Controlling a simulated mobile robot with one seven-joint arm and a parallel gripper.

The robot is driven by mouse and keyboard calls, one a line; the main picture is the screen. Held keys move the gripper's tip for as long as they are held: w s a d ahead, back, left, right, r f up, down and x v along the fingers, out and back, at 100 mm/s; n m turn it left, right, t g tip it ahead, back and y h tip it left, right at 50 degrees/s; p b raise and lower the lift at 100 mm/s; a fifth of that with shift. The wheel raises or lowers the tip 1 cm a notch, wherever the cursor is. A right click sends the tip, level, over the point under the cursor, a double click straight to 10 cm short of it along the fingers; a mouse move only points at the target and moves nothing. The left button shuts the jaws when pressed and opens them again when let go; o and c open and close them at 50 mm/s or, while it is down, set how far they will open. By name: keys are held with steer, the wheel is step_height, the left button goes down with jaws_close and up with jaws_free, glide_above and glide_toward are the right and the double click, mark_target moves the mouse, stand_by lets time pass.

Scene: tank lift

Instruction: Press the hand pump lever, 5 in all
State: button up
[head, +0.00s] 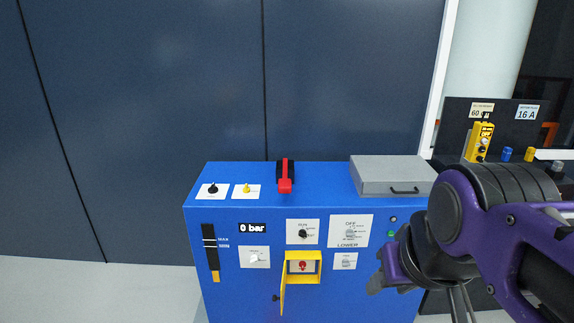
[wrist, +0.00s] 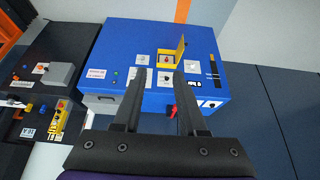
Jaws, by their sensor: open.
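The red lever (head: 285,178), which looks like the hand pump lever, stands in a black mount on top of the blue cabinet (head: 230,290), near the middle. The display (head: 252,228) on the cabinet front reads 0 bar. My gripper (head: 380,272) is in front of the cabinet's right side, well apart from the lever. In the wrist view my gripper (wrist: 160,66) is open and empty, its two fingers spread over the view of the cabinet.
A grey lidded box (head: 393,174) sits on the cabinet top at right. Black and yellow knobs (head: 246,190) stand at top left. A yellow box (head: 303,264) on the front has its door open. A dark panel with a yellow unit (head: 480,142) stands at right. Floor at left is clear.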

jaws_close()
stand_by(1.4)
